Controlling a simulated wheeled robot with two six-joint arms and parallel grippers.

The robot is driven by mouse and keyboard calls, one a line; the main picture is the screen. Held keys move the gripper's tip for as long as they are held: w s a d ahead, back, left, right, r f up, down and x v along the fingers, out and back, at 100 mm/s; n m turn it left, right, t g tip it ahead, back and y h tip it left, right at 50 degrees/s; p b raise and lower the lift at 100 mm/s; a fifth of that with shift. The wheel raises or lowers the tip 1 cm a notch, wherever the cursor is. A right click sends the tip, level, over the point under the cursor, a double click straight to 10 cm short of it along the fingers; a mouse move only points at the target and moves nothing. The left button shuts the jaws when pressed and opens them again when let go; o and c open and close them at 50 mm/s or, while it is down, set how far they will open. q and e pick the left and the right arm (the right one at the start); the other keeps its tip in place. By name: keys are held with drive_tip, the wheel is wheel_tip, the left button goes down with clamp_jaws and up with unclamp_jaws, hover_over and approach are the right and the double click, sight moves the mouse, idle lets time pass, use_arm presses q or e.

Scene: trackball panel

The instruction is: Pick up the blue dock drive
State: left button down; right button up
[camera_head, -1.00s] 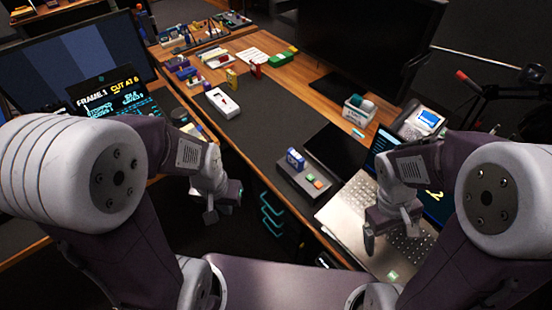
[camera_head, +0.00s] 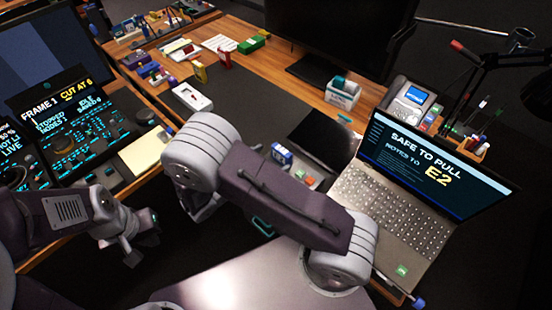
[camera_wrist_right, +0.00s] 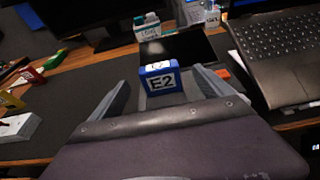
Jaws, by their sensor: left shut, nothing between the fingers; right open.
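The blue dock drive (camera_head: 281,156) stands upright at the left end of a small dark dock (camera_head: 293,170) with coloured buttons. In the right wrist view the drive (camera_wrist_right: 160,82) shows a white "E2" label facing the camera. My right gripper (camera_wrist_right: 159,88) is open, its fingers to the left and right of the drive in that view; I cannot tell whether they reach around it. My own right arm hides that gripper in the head view. My left gripper (camera_head: 132,250) is shut and empty, low at the left, away from the drive.
A laptop (camera_head: 398,215) reading "SAFE TO PULL NOTES TO E2" stands right of the dock. A dark pad (camera_head: 322,142) lies behind the dock. A white box (camera_head: 342,95) and a white tray (camera_head: 192,96) stand farther back. The control panel (camera_head: 75,140) is at left.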

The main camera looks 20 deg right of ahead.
sight(284, 149)
drive_tip(key=x, duration=0.3)
drive_tip(key=shift+w+d+f, duration=0.1)
drive_tip(key=shift+w+d, duration=0.1)
drive_tip(key=x, duration=0.6)
drive_tip(key=shift+s, duration=0.1)
drive_tip(key=shift+a, duration=0.15)
drive_tip(key=shift+c, duration=0.9)
drive_tip(key=c, duration=1.4)
drive_tip(key=shift+r, duration=0.5)
drive_tip(key=r, duration=0.4)
drive_tip(key=shift+s+d+p, duration=0.25)
drive_tip(key=shift+s+p, duration=0.05)
drive_tip(key=shift+s, duration=0.1)
drive_tip(key=s+d+r+p, duration=0.2)
drive_tip(key=s+p, duration=0.1)
drive_tip(key=p, duration=0.1)
drive_tip(key=s+d+r+p, duration=0.2)
drive_tip(key=s+p, duration=0.1)
drive_tip(key=p, duration=0.1)
drive_tip(key=s+d+r+p, duration=0.2)
drive_tip(key=p, duration=0.2)
drive_tip(key=shift+s+d+r, duration=0.1)
drive_tip(key=shift+s+d, duration=0.05)
drive_tip(key=shift+s, duration=0.25)
